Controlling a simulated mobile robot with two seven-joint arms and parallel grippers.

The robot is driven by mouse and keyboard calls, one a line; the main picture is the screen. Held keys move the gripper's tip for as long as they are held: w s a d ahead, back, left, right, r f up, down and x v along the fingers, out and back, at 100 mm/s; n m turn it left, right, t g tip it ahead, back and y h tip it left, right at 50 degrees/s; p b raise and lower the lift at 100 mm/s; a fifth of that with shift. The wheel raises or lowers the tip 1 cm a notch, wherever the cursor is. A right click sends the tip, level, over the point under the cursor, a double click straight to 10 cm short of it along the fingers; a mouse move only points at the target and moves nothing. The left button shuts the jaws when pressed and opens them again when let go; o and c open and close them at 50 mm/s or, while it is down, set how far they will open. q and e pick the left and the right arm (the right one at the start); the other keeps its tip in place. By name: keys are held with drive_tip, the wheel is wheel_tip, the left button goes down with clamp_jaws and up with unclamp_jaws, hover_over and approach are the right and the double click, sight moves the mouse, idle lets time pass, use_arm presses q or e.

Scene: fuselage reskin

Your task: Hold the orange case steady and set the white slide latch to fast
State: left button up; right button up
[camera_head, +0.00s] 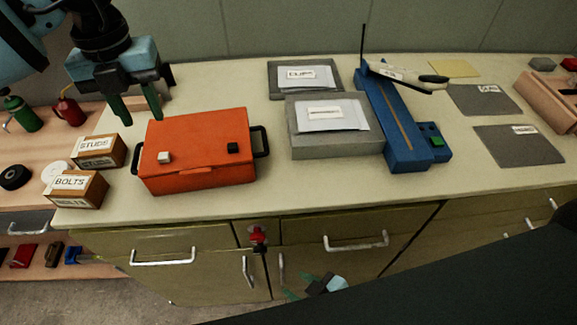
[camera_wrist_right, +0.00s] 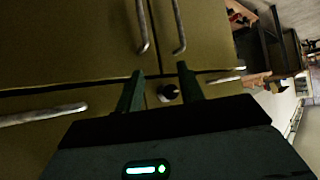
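The orange case (camera_head: 200,170) sits shut on the left part of the bench top, with a black handle at each side. The white slide latch (camera_head: 165,158) is at the left of its lid, and a black latch (camera_head: 232,147) is at the right. I cannot read any setting marks beside them. My left gripper (camera_head: 142,117) is open and empty, pointing down above the back left of the case, apart from it. My right gripper (camera_head: 290,295) is low in front of the cabinet. In the right wrist view (camera_wrist_right: 161,82) its fingers are spread and empty, facing the cabinet front.
Boxes labelled STUDS (camera_head: 97,152) and BOLTS (camera_head: 77,190) stand left of the case. Grey labelled boxes (camera_head: 335,145) and a blue fixture (camera_head: 400,140) stand to its right. A red-and-black knob (camera_head: 258,236) and drawer handles (camera_head: 163,258) project from the cabinet front.

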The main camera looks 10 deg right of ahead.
drive_tip(key=w+a+r+n+g+y, duration=0.25)
drive_tip(key=a+r+n+y, duration=0.25)
drive_tip(key=a+r+n, duration=0.9)
wheel_tip(320, 180, up, 12)
drive_tip(key=m+t+h, duration=0.2)
drive_tip(key=t, duration=0.4)
hover_over(269, 153)
drive_tip(key=s+a, duration=0.3)
drive_tip(key=s, duration=0.4)
drive_tip(key=shift+a+r+g, duration=0.15)
drive_tip(key=shift+g, duration=0.1)
drive_tip(key=d, duration=0.1)
drive_tip(key=w+d+t, duration=0.1)
drive_tip(key=shift+w+d+h, duration=0.2)
drive_tip(key=shift+d+h, duration=0.1)
drive_tip(key=shift+d, duration=0.1)
drive_tip(key=d+n, duration=0.1)
drive_tip(key=f+n+h, duration=0.1)
drive_tip(key=d+f+n, duration=0.1)
drive_tip(key=shift+s+d+f+n+t+h, duration=0.2)
drive_tip(key=shift+s+d+n+t+h, duration=0.1)
drive_tip(key=shift+d+t, duration=0.1)
drive_tip(key=shift+s+d+f+n, duration=0.1)
drive_tip(key=shift+d+f+n, duration=0.05)
drive_tip(key=shift+f+n, duration=0.2)
drive_tip(key=shift+s+d+f+n, duration=0.1)
drive_tip(key=shift+f+n, duration=0.15)
drive_tip(key=shift+n, duration=0.2)
drive_tip(key=shift+x, duration=3.9)
drive_tip(key=shift+w+d, duration=0.1)
